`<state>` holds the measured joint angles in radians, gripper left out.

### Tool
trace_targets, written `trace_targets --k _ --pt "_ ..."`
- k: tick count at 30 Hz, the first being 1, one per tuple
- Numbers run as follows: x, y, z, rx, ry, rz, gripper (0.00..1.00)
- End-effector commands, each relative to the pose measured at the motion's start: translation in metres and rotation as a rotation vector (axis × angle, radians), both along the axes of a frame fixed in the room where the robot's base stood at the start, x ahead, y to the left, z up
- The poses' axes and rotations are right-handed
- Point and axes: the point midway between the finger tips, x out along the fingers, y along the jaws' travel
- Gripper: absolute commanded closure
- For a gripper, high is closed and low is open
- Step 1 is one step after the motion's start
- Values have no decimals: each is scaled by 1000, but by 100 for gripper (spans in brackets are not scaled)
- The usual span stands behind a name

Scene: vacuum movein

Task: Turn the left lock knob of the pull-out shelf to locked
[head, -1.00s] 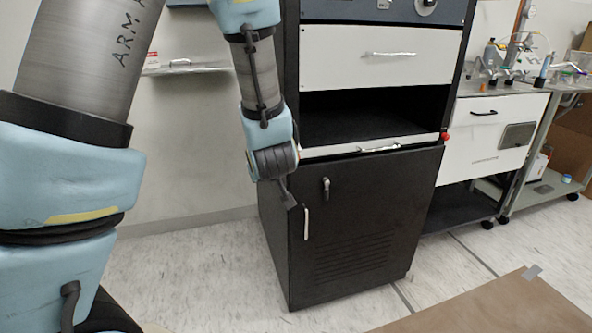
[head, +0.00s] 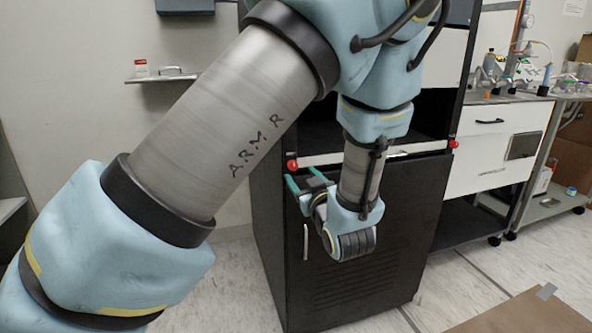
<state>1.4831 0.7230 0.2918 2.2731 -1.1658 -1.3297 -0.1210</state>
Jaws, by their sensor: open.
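The left lock knob (head: 292,165) is a small red knob at the left end of the pull-out shelf (head: 322,159), a pale strip across the front of the black cabinet. My gripper (head: 302,179), with teal fingers, is open and empty, just below and to the right of the left knob in the picture. I cannot tell whether a finger touches the knob, nor which way the knob is turned. A second red knob (head: 453,144) sits at the shelf's right end. My arm hides part of the shelf's middle and right.
The black cabinet door (head: 390,240) with a vertical handle (head: 306,241) lies below the shelf. A wall shelf (head: 165,78) is at the left. A white-drawer bench (head: 490,148) stands at the right. The floor before the cabinet looks clear apart from a brown sheet (head: 530,315).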

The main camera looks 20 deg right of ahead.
Motion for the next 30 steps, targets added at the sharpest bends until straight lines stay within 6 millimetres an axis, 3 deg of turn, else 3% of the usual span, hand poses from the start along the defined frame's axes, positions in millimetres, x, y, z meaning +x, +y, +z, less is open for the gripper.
trace_targets --k 3,9,21,30 --pt "22 -2 0 -1 0 3 38" --pt "44 -5 0 -1 0 0 38" --pt "50 -6 0 -1 1 -1 39" --pt "50 -6 0 -1 1 -1 73"
